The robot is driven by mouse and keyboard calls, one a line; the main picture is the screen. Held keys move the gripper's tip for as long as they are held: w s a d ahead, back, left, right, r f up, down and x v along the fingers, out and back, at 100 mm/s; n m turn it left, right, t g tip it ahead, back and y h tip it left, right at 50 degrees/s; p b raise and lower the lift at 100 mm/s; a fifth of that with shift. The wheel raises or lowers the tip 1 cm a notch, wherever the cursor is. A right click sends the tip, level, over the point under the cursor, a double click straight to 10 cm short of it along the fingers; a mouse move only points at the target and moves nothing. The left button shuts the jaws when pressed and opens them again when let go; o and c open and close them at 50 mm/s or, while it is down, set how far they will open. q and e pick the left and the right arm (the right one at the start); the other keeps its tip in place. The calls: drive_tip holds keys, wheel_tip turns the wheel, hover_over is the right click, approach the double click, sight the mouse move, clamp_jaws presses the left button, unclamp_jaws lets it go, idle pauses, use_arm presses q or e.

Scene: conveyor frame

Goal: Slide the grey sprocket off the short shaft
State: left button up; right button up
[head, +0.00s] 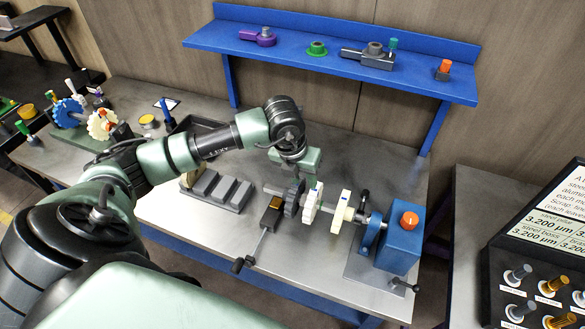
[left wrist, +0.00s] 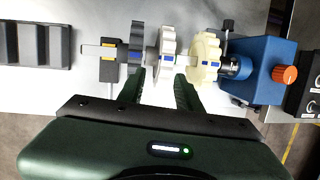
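A short shaft (left wrist: 90,50) carries three sprockets in a row. A dark grey sprocket (head: 293,198) is nearest the free left end. A pale grey-white sprocket (head: 311,208) is in the middle; it also shows in the left wrist view (left wrist: 167,42). A cream sprocket (head: 342,212) is nearest the blue block (head: 401,237). My left gripper (head: 306,181) is over the shaft. In the left wrist view its fingers (left wrist: 163,78) are apart, their tips to either side of the pale sprocket, with no clear contact. My right gripper is not in view.
A slotted grey rack (head: 217,190) lies left of the shaft. A blue shelf (head: 330,62) with several parts stands behind. A clamp handle (head: 240,264) juts out in front. Bare bench lies left of the handle.

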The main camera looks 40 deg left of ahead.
sight(287, 191)
use_arm(q)
drive_tip(key=a, duration=0.1)
drive_tip(key=a+y, duration=0.1)
drive_tip(key=a, duration=0.1)
drive_tip(key=shift+a+r+n, duration=0.15)
drive_tip(key=shift+r+n, duration=0.15)
drive_tip(key=shift+r, duration=0.05)
drive_tip(key=shift+a+f+y, duration=0.1)
drive_tip(key=shift+y, duration=0.2)
drive_tip(key=b+x, duration=0.5)
drive_tip(key=x, duration=0.3)
drive_tip(key=shift+f, duration=0.25)
drive_tip(key=shift+r, duration=0.35)
drive_tip(key=c, duration=0.5)
drive_tip(key=shift+w, duration=0.1)
clamp_jaws()
